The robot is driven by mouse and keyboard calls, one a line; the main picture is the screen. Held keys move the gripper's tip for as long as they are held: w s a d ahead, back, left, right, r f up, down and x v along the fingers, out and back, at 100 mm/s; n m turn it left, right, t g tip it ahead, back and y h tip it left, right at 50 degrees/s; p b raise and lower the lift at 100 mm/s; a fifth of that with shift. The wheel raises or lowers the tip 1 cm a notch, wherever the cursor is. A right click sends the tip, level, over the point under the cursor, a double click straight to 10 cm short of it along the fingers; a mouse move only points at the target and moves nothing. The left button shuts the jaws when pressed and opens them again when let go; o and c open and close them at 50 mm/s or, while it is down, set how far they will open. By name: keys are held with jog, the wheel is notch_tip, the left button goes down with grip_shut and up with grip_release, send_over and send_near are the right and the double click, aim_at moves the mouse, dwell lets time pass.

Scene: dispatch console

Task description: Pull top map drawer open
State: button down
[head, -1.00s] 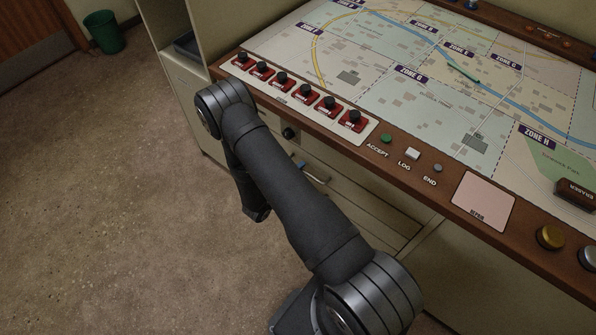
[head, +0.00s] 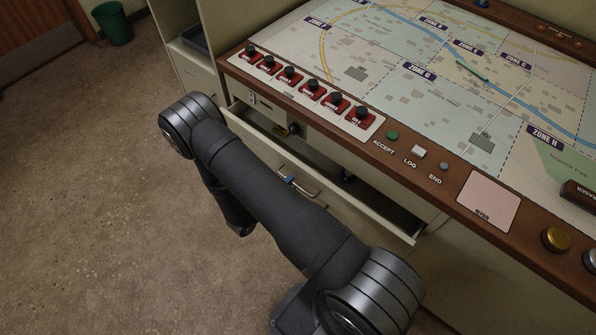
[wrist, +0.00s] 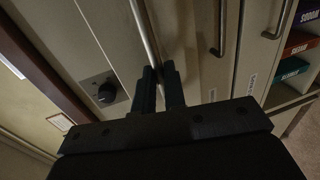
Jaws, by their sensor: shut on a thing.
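The top map drawer (head: 375,222) is a pale, wide drawer under the console, pulled partly out, with its dark interior showing behind the front. Its metal bar handle (head: 308,190) is on the front; the handle also shows in the wrist view (wrist: 145,35). My gripper (wrist: 159,76) is shut on this handle, with the bar running between its dark fingers. In the head view my arm hides most of the gripper and the drawer's left part.
The console (head: 455,195) overhangs the drawer, with a row of red switches (head: 313,90) along its edge. A black knob (head: 294,129) sits above the drawer. More drawer handles (wrist: 222,28) and coloured folders (wrist: 296,43) show in the wrist view.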

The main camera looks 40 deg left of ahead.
jog(key=f+v, duration=0.3)
jog(key=v, duration=1.2)
jog(key=shift+s, duration=0.35)
jog(key=c, duration=1.5)
grip_release()
jog(key=v, duration=1.7)
jog(key=shift+s+f, duration=0.1)
jog(key=shift+s, duration=0.1)
